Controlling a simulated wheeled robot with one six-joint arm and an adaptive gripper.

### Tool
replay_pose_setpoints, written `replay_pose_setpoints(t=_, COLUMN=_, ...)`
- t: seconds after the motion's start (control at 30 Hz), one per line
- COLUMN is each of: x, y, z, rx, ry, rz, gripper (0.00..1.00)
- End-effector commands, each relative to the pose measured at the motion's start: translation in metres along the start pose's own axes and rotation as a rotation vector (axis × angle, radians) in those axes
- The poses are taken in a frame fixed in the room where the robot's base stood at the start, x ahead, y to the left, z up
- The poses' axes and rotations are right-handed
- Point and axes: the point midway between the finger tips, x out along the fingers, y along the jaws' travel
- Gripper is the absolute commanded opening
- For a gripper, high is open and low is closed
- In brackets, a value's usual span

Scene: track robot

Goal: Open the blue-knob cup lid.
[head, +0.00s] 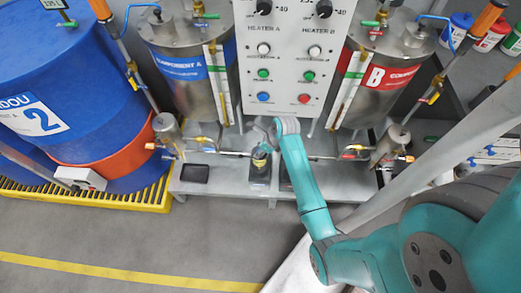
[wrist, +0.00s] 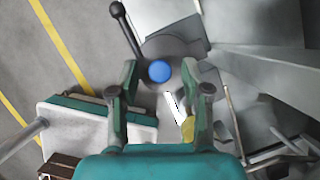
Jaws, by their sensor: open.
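The blue knob (wrist: 160,71) sits on the round dark grey cup lid (wrist: 163,46) in the wrist view. A black lever handle (wrist: 125,25) sticks out from the lid's left side. My gripper (wrist: 159,68) is open, with one finger on each side of the knob in the picture and visible gaps to both. I cannot tell the height between the fingertips and the knob. In the head view my gripper (head: 263,138) hangs over the grey stand, above a small dark container (head: 259,172). The blue knob cannot be made out there.
The grey stand (head: 225,183) holds two metal tanks, blue-banded (head: 185,70) and red-banded (head: 385,75), with a control panel (head: 285,55) between. Thin pipes cross near my gripper. A blue drum (head: 60,90) stands left on a yellow pallet (head: 100,198). The front floor is clear.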

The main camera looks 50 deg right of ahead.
Motion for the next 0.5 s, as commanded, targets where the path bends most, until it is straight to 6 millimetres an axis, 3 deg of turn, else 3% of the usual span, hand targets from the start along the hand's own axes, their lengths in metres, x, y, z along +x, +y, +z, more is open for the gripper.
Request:
replay_pose_setpoints(t=0.37, x=0.0064, y=-0.0001, z=0.0, rx=0.0, ry=0.0, rz=-0.001, gripper=0.48)
replay_pose_setpoints(t=0.5, x=0.0063, y=0.0, z=-0.0001, rx=0.0, ry=0.0, rz=-0.001, gripper=0.18)
